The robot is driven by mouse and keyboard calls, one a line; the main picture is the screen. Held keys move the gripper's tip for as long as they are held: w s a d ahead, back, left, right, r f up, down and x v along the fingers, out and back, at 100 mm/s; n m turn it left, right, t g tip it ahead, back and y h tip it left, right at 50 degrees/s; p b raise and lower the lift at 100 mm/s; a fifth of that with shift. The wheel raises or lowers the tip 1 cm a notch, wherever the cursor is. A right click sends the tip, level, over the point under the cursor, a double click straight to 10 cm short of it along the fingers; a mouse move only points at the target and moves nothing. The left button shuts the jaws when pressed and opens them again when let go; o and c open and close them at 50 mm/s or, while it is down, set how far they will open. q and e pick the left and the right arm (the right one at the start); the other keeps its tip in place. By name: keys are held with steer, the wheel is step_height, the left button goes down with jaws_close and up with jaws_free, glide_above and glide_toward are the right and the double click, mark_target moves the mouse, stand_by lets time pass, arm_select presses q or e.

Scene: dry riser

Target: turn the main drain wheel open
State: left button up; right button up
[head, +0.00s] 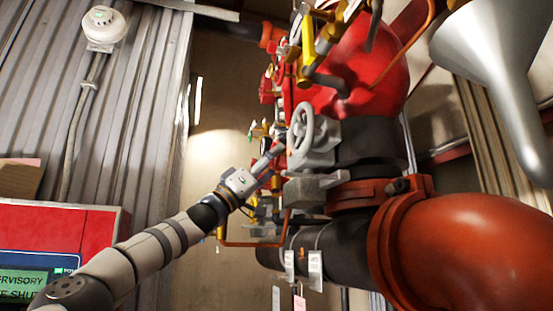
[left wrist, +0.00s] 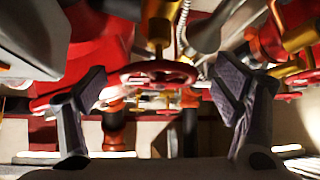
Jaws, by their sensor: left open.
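In the left wrist view a red handwheel (left wrist: 158,74) shows nearly edge-on, below a brass valve stem (left wrist: 160,25). It lies ahead of my left gripper (left wrist: 163,84), between the two fingers as seen from the wrist. The fingers are spread apart with nothing held between them, and I see no contact with the wheel. In the head view my left gripper (head: 272,157) reaches up among the valves, its fingertips partly lost against the pipework. I cannot tell for sure that the red wheel is the main drain wheel. My right gripper is not in view.
A large red valve body (head: 365,65) and a thick orange pipe (head: 475,245) fill the right. Brass valves and thin pipes crowd around the gripper. A red panel (head: 70,225) stands left.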

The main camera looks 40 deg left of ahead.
arm_select(q)
steer(key=shift+w+r, duration=0.25)
steer(key=shift+r, duration=0.35)
steer(key=shift+w+d+r, duration=0.1)
steer(key=shift+w+d, duration=0.1)
steer(key=c, duration=1.2)
steer(key=shift+o, duration=0.2)
